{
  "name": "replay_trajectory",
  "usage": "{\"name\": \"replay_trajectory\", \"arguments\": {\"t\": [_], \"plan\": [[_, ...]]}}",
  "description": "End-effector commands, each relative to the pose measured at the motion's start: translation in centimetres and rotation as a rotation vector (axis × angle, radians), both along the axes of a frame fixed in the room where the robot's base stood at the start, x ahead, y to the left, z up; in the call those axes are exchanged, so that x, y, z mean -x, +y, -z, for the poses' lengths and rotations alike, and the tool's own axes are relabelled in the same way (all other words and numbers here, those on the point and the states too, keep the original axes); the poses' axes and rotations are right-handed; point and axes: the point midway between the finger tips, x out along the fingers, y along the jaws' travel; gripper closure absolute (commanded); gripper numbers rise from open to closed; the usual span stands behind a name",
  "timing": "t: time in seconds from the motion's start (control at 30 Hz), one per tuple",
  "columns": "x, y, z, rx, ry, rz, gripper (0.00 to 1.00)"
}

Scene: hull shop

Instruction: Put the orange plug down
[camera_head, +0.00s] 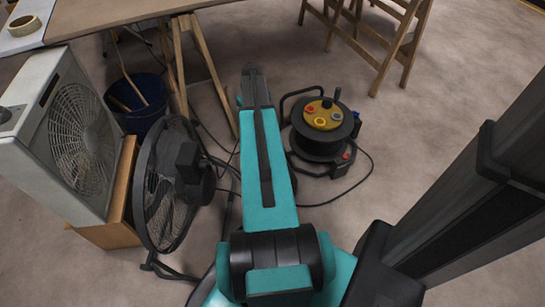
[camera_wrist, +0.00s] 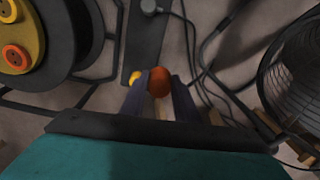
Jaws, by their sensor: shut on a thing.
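The orange plug (camera_wrist: 159,81) is between the two dark fingers of my gripper (camera_wrist: 161,76) in the wrist view, and the gripper is shut on it. A pale part shows below the plug between the fingers. A dark strip (camera_wrist: 151,42) lies just beyond the plug, with a yellow piece (camera_wrist: 134,77) beside the left finger and a grey plug (camera_wrist: 149,6) at its far end. I cannot tell whether the orange plug touches the strip. In the head view my arm hides the plug and the strip.
A cable reel (camera_head: 323,148) stands right of my arm; a black round fan (camera_head: 165,195) stands left. Further left are a white box fan (camera_head: 75,140) and a blue bucket (camera_head: 138,105). A trestle table (camera_head: 125,14) is behind. Loose cables (camera_wrist: 205,75) lie beside the gripper.

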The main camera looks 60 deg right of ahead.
Motion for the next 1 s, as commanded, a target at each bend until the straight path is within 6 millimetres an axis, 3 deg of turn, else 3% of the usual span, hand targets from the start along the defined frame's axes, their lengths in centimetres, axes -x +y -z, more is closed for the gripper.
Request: {"name": "replay_trajectory", "arguments": {"t": [0.1, 0.3, 0.73, 1.0], "plan": [[2.6, -1.7, 2.5, -0.001, 0.000, 0.050, 1.00], [4.6, -2.9, 4.0, 0.000, 0.000, 0.088, 1.00], [4.7, -3.0, 4.4, 0.000, 0.000, 0.091, 1.00], [4.7, -3.0, 7.6, -0.001, 0.001, 0.091, 1.00]]}}
